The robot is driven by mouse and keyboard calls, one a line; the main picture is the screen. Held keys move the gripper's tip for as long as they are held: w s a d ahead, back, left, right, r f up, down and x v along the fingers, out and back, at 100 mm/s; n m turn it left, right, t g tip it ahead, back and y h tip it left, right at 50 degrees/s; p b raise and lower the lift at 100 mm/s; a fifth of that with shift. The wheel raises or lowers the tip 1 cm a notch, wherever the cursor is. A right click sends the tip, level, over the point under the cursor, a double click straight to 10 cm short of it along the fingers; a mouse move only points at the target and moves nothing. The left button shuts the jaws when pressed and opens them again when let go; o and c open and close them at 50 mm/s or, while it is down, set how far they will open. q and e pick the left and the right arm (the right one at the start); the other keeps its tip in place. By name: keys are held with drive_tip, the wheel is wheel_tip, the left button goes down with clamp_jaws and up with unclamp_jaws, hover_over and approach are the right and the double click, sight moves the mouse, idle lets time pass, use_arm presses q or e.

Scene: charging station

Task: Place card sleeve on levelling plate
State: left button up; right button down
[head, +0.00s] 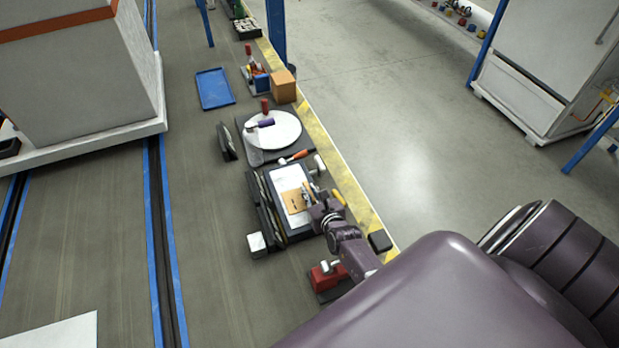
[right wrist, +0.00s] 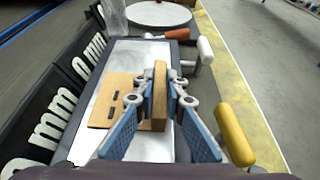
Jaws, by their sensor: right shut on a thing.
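My right gripper (head: 308,192) is over a white rectangular plate (head: 287,180) in a dark frame. In the right wrist view, its blue-padded fingers (right wrist: 160,110) are shut on an upright tan piece, apparently the card sleeve (right wrist: 160,75). A flat tan card with dark slots (right wrist: 112,100) lies on the white plate (right wrist: 135,58) left of the fingers. I cannot tell whether the held piece touches the plate or the flat card. Which plate is the levelling plate is not certain; a round white plate (head: 284,130) lies beyond. My left gripper is not in view.
A blue tray (head: 215,89) and a brown box (head: 283,87) are farther back.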

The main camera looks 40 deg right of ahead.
drive_tip(key=c, duration=2)
unclamp_jaws()
drive_tip(key=shift+f, duration=0.1)
drive_tip(key=shift+r, duration=0.25)
drive_tip(key=shift+s+a, duration=0.1)
drive_tip(key=shift+s, duration=0.25)
drive_tip(key=p+v, duration=0.1)
drive_tip(key=v, duration=0.5)
drive_tip(key=shift+s+a+r, duration=0.1)
drive_tip(key=shift+s+r, duration=0.05)
drive_tip(key=shift+s, duration=0.2)
